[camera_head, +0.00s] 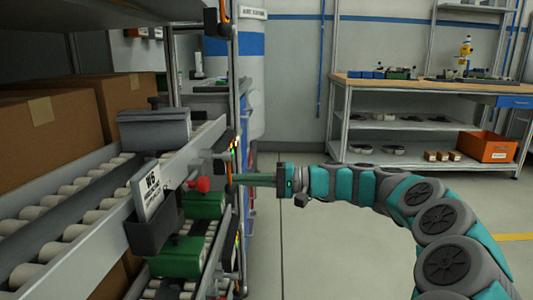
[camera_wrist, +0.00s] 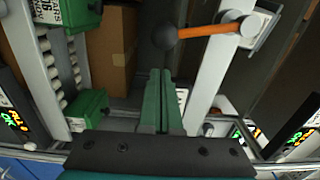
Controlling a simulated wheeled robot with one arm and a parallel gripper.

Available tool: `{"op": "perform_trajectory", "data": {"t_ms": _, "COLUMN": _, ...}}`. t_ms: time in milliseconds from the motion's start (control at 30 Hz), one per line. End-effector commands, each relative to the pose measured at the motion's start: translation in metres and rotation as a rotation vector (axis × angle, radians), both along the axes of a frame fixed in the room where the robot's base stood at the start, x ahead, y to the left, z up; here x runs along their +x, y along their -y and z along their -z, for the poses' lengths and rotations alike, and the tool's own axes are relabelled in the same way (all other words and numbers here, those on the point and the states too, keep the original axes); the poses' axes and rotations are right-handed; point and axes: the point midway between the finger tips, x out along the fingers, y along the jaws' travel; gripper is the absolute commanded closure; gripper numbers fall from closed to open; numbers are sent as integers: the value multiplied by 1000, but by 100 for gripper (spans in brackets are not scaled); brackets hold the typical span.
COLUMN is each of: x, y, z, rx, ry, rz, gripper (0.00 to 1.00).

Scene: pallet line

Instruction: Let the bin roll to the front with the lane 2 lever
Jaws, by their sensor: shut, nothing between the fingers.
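My gripper (camera_head: 234,179) reaches in from the right in the head view, level with the rack's front. Its green fingers are shut and empty, side by side in the wrist view (camera_wrist: 160,72). In the wrist view an orange lever (camera_wrist: 207,32) with a dark ball end (camera_wrist: 165,38) sticks out leftward from a pale mount, just beyond the fingertips and apart from them. I cannot read its lane number. In the head view a red knob (camera_head: 203,185) shows left of the fingertips. Green bins (camera_head: 203,206) (camera_head: 176,257) sit in the lanes below the sign; they also show in the wrist view (camera_wrist: 88,106).
A grey rail with a label plate (camera_head: 150,192) and roller lanes (camera_head: 62,194) stand at left, with cardboard boxes (camera_head: 40,137) behind. Rack uprights (camera_wrist: 207,85) stand close to the fingers. A workbench (camera_head: 430,84) is at the back right. The floor between is clear.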

Motion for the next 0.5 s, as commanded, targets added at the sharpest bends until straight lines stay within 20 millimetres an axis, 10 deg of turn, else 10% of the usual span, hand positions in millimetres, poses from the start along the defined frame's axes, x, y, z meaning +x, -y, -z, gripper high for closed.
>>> {"op": "perform_trajectory", "data": {"t_ms": 500, "x": -4, "y": 0, "z": 0, "rx": 1, "ry": 0, "rz": 0, "gripper": 100}}
